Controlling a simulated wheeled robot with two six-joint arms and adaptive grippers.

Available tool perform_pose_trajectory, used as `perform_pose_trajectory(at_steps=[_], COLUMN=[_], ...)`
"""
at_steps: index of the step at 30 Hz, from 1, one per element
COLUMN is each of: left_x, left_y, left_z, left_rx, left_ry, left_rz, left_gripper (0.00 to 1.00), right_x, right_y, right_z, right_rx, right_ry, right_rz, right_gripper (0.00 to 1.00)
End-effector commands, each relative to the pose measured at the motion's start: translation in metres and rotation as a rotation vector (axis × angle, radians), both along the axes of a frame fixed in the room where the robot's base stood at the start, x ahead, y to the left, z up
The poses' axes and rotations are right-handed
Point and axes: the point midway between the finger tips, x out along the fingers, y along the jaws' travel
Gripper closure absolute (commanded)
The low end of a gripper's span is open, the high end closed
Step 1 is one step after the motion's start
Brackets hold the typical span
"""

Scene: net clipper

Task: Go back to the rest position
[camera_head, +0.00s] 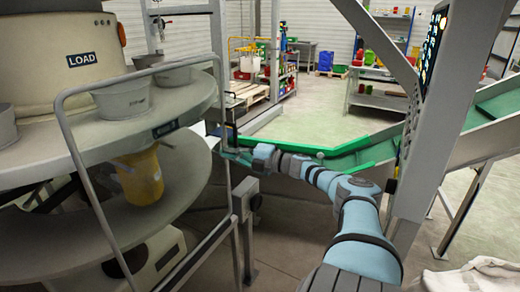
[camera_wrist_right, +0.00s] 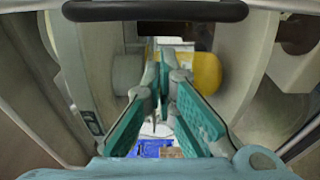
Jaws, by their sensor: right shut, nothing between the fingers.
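My right arm reaches in from the lower right in the head view. My right gripper (camera_head: 224,148) is at its far end, beside the rim of the round machine (camera_head: 190,113) and near its grey rail. In the right wrist view the teal fingers of the right gripper (camera_wrist_right: 167,78) come together at their tips and hold nothing. A yellow object (camera_wrist_right: 205,72) shows behind the fingertips there, apart from them as far as I can tell. My left gripper is not in view.
A grey tubular rail (camera_head: 82,165) stands before the round machine. A dark bar (camera_wrist_right: 155,11) crosses the top of the wrist view. A green-edged conveyor (camera_head: 350,147) runs behind my arm. A grey post (camera_head: 430,120) stands to the right. Open floor (camera_head: 310,105) lies beyond.

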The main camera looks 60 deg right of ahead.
Motion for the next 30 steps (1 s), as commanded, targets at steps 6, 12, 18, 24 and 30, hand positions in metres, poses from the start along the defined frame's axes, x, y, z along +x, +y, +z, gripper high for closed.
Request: perform_pose_trajectory(at_steps=[6,12,18,24,30], left_x=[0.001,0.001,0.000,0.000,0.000], left_y=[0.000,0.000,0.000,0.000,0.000], left_z=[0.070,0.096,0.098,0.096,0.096], left_rx=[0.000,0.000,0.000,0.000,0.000], left_ry=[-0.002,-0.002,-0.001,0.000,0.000], left_rz=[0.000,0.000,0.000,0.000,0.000], left_gripper=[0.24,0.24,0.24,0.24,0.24], right_x=[-0.033,-0.082,-0.096,-0.095,-0.103], right_y=[0.010,0.004,0.003,0.003,-0.041], right_z=[0.013,0.007,0.003,0.002,-0.043], right_rx=[0.001,-0.001,-0.002,-0.001,0.127], right_ry=[0.011,0.004,-0.001,0.000,0.193], right_rz=[0.008,0.005,0.007,0.007,-0.199], right_gripper=[1.00,1.00,1.00,1.00,1.00])
